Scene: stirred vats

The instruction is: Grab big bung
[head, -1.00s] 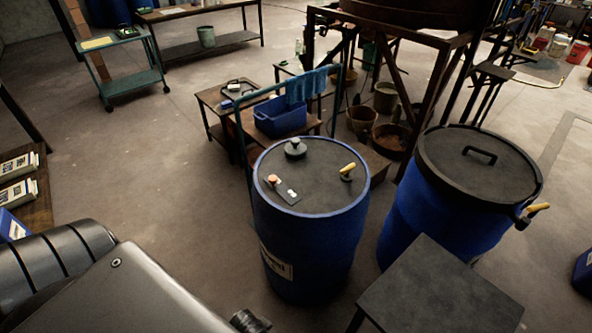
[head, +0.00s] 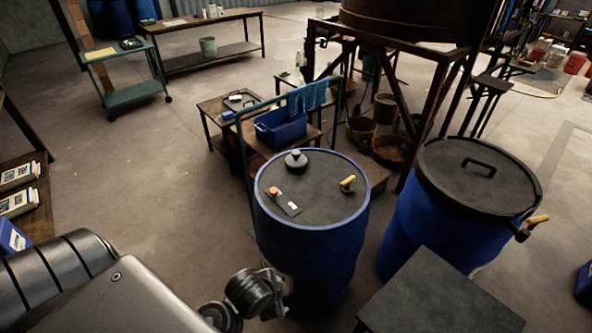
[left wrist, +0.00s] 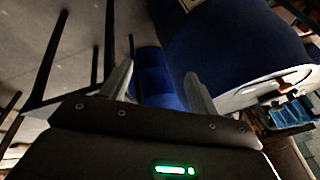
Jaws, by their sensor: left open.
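The blue drum (head: 310,235) stands upright in the middle of the head view. A black bung with a raised knob (head: 296,160), the largest fitting on the drum's dark lid, sits near its back edge. A small orange cap (head: 274,191) and a yellow-handled fitting (head: 347,184) are also on the lid. My left wrist is low in front of the drum, below lid level, and away from the bung. In the left wrist view my left gripper (left wrist: 160,82) is open, with nothing between its fingers. The bung cannot be made out there. My right gripper is not in view.
A second blue drum (head: 415,230) with a black handled lid stands at the right. A dark table (head: 440,300) is in front of it. Behind the first drum are a trolley with a blue bin (head: 280,128) and a steel frame (head: 425,120).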

